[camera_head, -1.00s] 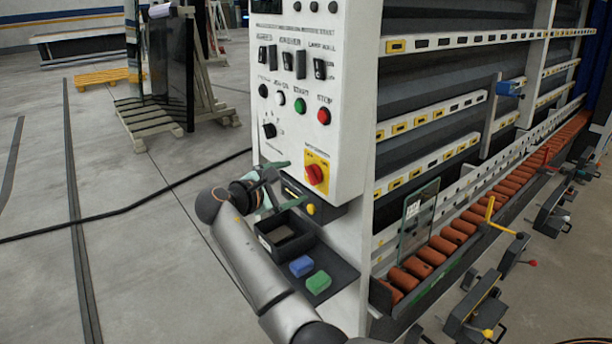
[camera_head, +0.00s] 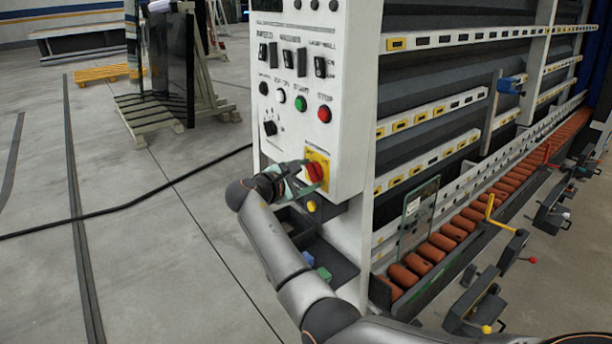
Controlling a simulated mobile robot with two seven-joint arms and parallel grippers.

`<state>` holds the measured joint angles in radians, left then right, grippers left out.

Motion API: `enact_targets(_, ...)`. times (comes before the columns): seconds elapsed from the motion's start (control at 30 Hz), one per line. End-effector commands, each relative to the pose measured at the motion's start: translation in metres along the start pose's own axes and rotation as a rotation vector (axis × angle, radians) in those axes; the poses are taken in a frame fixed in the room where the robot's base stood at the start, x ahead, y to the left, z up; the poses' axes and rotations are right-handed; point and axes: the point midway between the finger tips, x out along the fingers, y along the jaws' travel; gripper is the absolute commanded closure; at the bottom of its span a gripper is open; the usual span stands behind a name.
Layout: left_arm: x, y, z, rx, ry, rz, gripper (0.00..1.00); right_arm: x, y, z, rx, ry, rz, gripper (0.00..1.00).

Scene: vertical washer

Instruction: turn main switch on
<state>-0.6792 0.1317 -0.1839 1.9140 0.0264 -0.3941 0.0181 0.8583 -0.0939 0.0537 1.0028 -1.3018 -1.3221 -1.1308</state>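The main switch is a red rotary knob (camera_head: 315,171) on a yellow plate (camera_head: 322,158), low on the white control panel of the washer. My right gripper (camera_head: 308,177) is at the knob, coming from its left, with its pale green fingers right by the knob's left side. The fingers overlap the knob in the picture, and I cannot tell whether they touch it or are closed on it. Part of the yellow plate is hidden behind the gripper. My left gripper is not in view.
Black, white, green (camera_head: 300,103) and red (camera_head: 324,114) buttons and a black selector (camera_head: 270,128) sit above the switch. A dark tray (camera_head: 338,264) with a blue block (camera_head: 308,258) and a green block (camera_head: 323,273) is below, partly behind my arm. Open floor lies left.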

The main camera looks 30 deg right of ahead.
Motion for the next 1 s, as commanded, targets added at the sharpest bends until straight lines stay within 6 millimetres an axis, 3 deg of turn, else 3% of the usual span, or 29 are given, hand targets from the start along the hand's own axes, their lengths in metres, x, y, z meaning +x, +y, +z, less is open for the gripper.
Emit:
enact_targets(0.07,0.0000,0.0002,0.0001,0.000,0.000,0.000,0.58,-0.0003,0.0000,-0.0002,0.000,0.000,0.000,0.41)
enact_targets(0.5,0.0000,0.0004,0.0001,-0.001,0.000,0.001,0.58,-0.0004,-0.0003,-0.0004,-0.001,0.001,0.000,0.91)
enact_targets(1.0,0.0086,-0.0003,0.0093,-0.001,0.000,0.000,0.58,0.0004,-0.0032,-0.0023,0.129,0.000,0.054,0.91)
